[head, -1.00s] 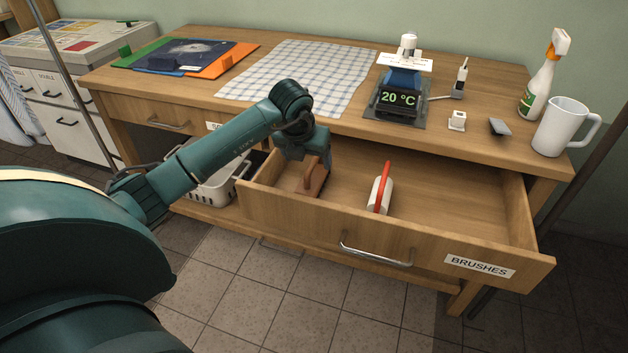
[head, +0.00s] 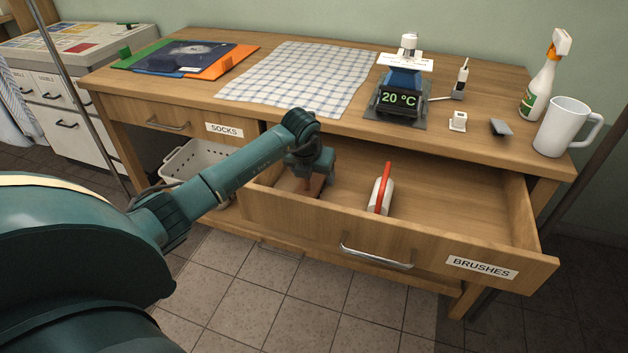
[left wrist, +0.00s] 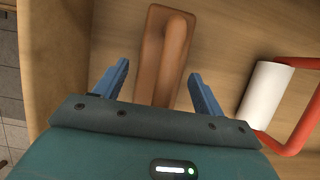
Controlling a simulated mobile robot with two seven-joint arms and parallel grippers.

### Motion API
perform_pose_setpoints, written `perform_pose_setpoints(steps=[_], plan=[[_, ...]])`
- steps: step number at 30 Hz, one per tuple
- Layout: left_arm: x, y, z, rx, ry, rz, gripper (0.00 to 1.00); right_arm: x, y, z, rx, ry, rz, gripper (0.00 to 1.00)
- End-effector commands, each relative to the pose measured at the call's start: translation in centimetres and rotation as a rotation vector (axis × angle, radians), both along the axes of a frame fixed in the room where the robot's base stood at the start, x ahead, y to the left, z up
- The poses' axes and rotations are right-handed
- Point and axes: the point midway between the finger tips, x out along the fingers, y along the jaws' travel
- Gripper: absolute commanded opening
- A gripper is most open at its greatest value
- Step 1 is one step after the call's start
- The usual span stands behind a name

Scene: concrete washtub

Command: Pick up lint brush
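A brown brush with a raised handle (left wrist: 160,60) lies in the left part of the open drawer (head: 400,238). In the head view the brush (head: 309,187) is partly hidden by my left gripper (head: 314,174). In the left wrist view my left gripper (left wrist: 158,75) is open, its two blue fingers apart on either side of the brush's near part. It is not closed on the brush, and I cannot tell exactly how far above it the fingertips are. My right gripper is not in view.
A roller with a white roll and red handle (head: 381,192) lies in the drawer to the right of the brush; it also shows in the left wrist view (left wrist: 266,95). The drawer's right part is empty. A white basket (head: 190,160) stands under the tabletop.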

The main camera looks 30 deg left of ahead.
Motion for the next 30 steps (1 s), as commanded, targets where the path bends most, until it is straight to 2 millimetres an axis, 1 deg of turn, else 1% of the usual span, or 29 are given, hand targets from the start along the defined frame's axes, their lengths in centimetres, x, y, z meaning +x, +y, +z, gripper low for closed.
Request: perform_pose_setpoints(steps=[1, 2, 15, 17, 25, 30], plan=[[0.0, 0.0, 0.0, 0.000, 0.000, 0.000, 0.66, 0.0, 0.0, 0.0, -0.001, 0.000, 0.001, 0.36], [0.0, 0.0, 0.0, 0.000, 0.000, 0.000, 0.63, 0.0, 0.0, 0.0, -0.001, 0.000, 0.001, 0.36], [0.0, 0.0, 0.0, 0.000, 0.000, 0.000, 0.27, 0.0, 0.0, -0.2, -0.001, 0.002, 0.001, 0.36], [0.0, 0.0, 0.1, 0.000, -0.002, 0.000, 0.23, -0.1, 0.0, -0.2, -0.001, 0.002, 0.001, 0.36], [0.0, 0.0, 0.3, 0.000, -0.002, 0.000, 0.23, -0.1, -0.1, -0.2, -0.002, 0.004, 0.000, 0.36], [0.1, 0.0, 1.7, 0.001, -0.005, 0.000, 0.23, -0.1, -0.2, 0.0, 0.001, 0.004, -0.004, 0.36]])
